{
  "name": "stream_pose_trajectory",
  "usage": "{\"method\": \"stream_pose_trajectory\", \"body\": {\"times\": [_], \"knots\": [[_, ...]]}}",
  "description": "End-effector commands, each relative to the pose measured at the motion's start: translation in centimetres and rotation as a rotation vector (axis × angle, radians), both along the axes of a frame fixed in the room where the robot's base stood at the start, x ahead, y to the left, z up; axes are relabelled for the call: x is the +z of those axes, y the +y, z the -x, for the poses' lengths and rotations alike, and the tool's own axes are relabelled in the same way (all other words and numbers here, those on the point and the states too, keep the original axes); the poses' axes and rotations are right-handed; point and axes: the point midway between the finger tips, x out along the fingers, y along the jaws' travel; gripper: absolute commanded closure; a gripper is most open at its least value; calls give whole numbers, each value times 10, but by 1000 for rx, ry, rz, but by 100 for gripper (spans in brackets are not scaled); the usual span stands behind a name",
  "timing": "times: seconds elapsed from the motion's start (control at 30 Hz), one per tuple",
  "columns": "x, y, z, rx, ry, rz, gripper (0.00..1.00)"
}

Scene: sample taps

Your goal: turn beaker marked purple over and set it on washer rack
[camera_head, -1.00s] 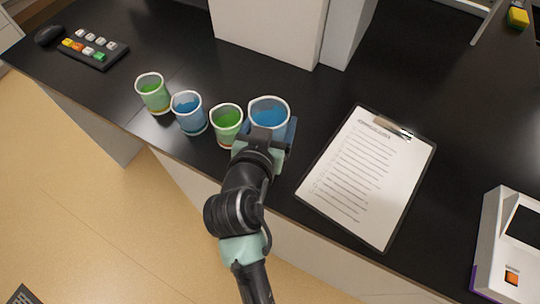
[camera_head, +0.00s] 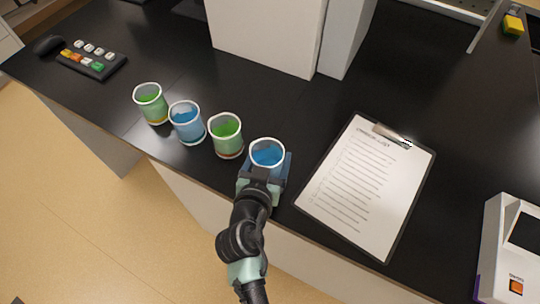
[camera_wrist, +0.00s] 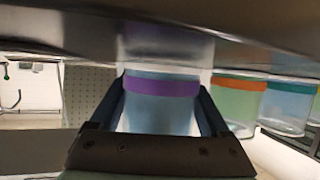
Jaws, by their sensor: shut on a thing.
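The beaker marked purple (camera_head: 267,153) is the rightmost of the row in the head view, upright with blue inside. Its purple band (camera_wrist: 162,87) shows in the wrist view, where the picture is upside down with the bench on top. My gripper (camera_head: 263,178) is shut on this beaker from the front side, one finger on each side of it. The beaker is at or just above the bench near its front edge; I cannot tell whether it touches. I cannot identify the washer rack for sure.
A green beaker (camera_head: 226,135), a blue beaker (camera_head: 187,122) and another green beaker (camera_head: 151,104) stand to the left. A clipboard (camera_head: 365,190) lies close on the right. A white device (camera_head: 513,245) is at far right. A white block (camera_head: 268,32) stands behind; bench between is clear.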

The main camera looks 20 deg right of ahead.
Motion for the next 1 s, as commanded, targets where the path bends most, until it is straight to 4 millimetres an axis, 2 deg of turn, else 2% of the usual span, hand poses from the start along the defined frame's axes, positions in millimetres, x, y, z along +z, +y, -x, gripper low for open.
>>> {"method": "stream_pose_trajectory", "body": {"times": [0.3, 0.33, 0.4, 0.77, 1.0], "knots": [[-5, 0, 0, 0, 0, 0, 73], [-3, 0, 0, 0, 0, 0, 15], [-3, 0, 0, -1, 0, 0, 2], [-1, -1, 0, -2, 1, 0, 0], [6, 21, 24, 1, 0, -2, 0]]}}
